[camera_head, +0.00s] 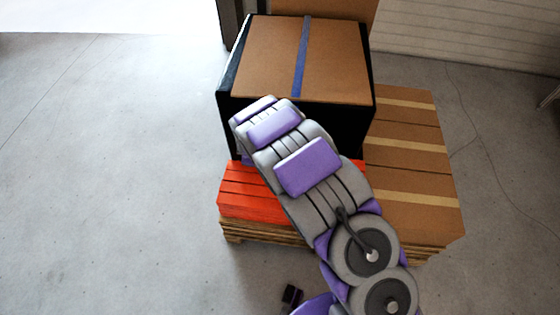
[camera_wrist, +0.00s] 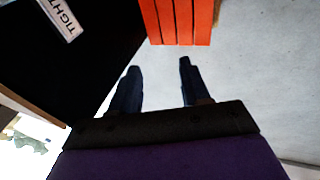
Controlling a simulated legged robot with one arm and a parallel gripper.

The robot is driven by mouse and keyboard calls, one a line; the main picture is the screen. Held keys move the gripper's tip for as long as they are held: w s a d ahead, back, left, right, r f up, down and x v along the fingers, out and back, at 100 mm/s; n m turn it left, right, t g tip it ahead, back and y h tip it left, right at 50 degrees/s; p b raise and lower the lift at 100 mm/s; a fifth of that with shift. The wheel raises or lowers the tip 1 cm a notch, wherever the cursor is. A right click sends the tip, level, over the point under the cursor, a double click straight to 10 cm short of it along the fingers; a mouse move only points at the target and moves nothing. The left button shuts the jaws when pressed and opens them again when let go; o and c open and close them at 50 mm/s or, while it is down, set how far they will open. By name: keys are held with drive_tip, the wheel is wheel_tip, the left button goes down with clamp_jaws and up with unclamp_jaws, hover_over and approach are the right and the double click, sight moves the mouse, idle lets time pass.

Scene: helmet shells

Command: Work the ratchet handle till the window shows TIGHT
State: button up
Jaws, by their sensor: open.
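In the wrist view my gripper (camera_wrist: 160,65) is open, its two dark fingers apart with only grey floor between them. A white label (camera_wrist: 62,15) reading TIGHT shows on a black surface (camera_wrist: 95,50) at upper left, cut by the picture's top edge. I cannot tell if it is the window itself. In the head view a blue strap (camera_head: 303,60) runs over a cardboard box top (camera_head: 265,60) on a black block (camera_head: 228,85). My arm hides the block's near left side and my gripper. I cannot make out the ratchet handle in either view.
An orange slatted stack (camera_head: 250,192) sits on a wooden pallet (camera_head: 245,232) below the black block; its orange also shows ahead of my fingers in the wrist view (camera_wrist: 178,22). Taped cardboard boxes (camera_head: 420,185) stand at right. The floor (camera_head: 110,170) at left is clear.

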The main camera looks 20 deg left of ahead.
drive_tip(key=d+r+t+p, duration=0.1)
drive_tip(key=d+r+t, duration=0.3)
drive_tip(key=d, duration=0.7)
drive_tip(key=shift+s+d+t+h, duration=0.3)
drive_tip(key=shift+s, duration=0.1)
